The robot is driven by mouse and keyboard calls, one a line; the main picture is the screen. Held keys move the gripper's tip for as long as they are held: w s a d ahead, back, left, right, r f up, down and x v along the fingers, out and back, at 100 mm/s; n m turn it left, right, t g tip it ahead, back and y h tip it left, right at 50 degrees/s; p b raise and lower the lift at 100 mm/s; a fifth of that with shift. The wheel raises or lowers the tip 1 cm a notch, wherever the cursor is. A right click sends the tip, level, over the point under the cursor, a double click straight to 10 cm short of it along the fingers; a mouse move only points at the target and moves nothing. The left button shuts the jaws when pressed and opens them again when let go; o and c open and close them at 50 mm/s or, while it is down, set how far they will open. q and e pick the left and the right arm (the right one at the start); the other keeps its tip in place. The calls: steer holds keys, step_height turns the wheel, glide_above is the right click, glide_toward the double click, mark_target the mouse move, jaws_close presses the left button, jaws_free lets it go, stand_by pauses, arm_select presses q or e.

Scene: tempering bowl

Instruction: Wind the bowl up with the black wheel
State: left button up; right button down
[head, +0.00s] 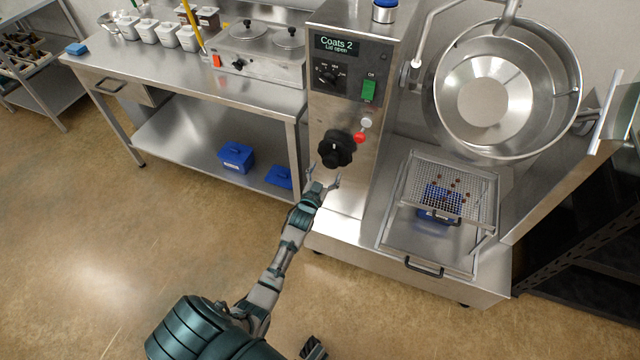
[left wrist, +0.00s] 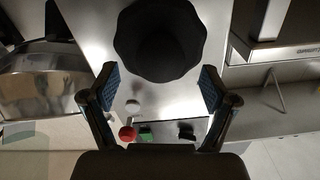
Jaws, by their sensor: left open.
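The black wheel (head: 337,149) is a lobed knob on the front panel of the steel machine. It fills the upper middle of the left wrist view (left wrist: 160,40). My left gripper (head: 323,178) is open just below the wheel in the head view. In the left wrist view its two blue-padded fingers (left wrist: 160,88) stand apart, in line with the wheel's near edge; I cannot tell whether they touch it. The steel bowl (head: 507,90) hangs tilted at the machine's upper right, its inside facing me. My right gripper is not clearly in view.
A red knob (head: 359,138) and a white knob (head: 366,123) sit close right of the wheel. Above are a green switch (head: 369,91) and a display reading "Coats 2, Lid open". A perforated tray (head: 408,190) lies under the bowl. A steel table (head: 130,62) stands left.

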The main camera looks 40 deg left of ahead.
arm_select(q)
steer(key=v, duration=0.7)
steer(key=shift+s, duration=0.4)
steer(key=shift+d+f, duration=0.1)
steer(key=shift+f, duration=0.05)
